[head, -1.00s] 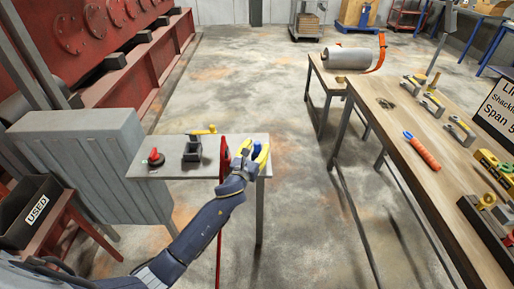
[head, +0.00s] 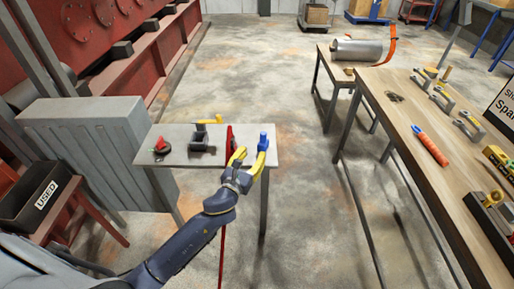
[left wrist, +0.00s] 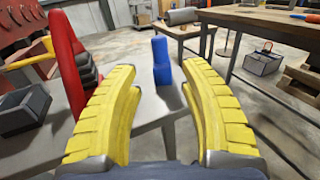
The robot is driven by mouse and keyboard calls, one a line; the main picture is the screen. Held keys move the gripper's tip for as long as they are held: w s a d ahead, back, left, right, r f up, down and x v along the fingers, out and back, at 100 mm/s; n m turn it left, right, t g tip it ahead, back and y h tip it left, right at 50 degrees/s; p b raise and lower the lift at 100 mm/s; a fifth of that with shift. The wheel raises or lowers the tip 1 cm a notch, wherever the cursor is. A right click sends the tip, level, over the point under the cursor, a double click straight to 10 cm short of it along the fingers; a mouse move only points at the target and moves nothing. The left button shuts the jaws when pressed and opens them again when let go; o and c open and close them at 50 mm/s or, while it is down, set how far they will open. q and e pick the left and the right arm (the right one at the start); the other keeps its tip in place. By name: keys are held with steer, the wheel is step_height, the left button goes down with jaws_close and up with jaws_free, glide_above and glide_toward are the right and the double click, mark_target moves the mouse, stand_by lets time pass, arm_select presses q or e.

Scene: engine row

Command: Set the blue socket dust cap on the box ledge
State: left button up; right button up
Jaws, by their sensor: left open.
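The blue socket dust cap (head: 263,140) stands upright near the right end of the grey ledge (head: 172,134), which sits beside the grey ribbed box. In the left wrist view the cap (left wrist: 161,62) stands on the ledge surface (left wrist: 150,103), seen between and beyond my fingertips, with clear space on both sides. My left gripper (head: 250,155) is open and empty, just in front of the cap. Its yellow fingers (left wrist: 161,75) are spread wide in the left wrist view. In the head view the right finger partly covers the cap's foot. My right gripper is out of view.
A red upright lever (head: 229,140) stands close left of the gripper. A dark block with a yellow handle (head: 203,138) and a red-and-black knob (head: 161,147) are farther left. The wooden bench (head: 400,100) with tools is at right. Open floor lies between.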

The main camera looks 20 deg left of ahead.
arm_select(q)
steer(key=s+f+n+g, duration=0.3)
steer(key=s+f+n, duration=0.4)
steer(key=f, duration=0.7)
steer(key=s+a+f+n+g, duration=0.1)
steer(key=s+f+n+g, duration=0.2)
steer(key=s+f+n, duration=0.8)
steer(key=s+f+n+g, duration=0.1)
steer(key=f+n+g, duration=0.35)
steer(key=f, duration=1.25)
steer(key=s+a+f+n+g, duration=0.1)
steer(key=s+f+n+g, duration=0.1)
steer(key=s+f, duration=0.5)
steer(key=s+a+f+n+g+y, duration=0.1)
steer(key=s+f+n, duration=0.4)
steer(key=s, duration=1.3)
steer(key=s+a+f+n+g, duration=0.1)
steer(key=s+f+n+g, duration=0.2)
steer(key=s+f, duration=0.6)
steer(key=s+n, duration=0.1)
steer(key=s, duration=0.3)
steer(key=shift+a+f+y, duration=0.15)
steer(key=shift+a+y, duration=0.15)
steer(key=shift+a, duration=0.1)
steer(key=shift+w, duration=0.1)
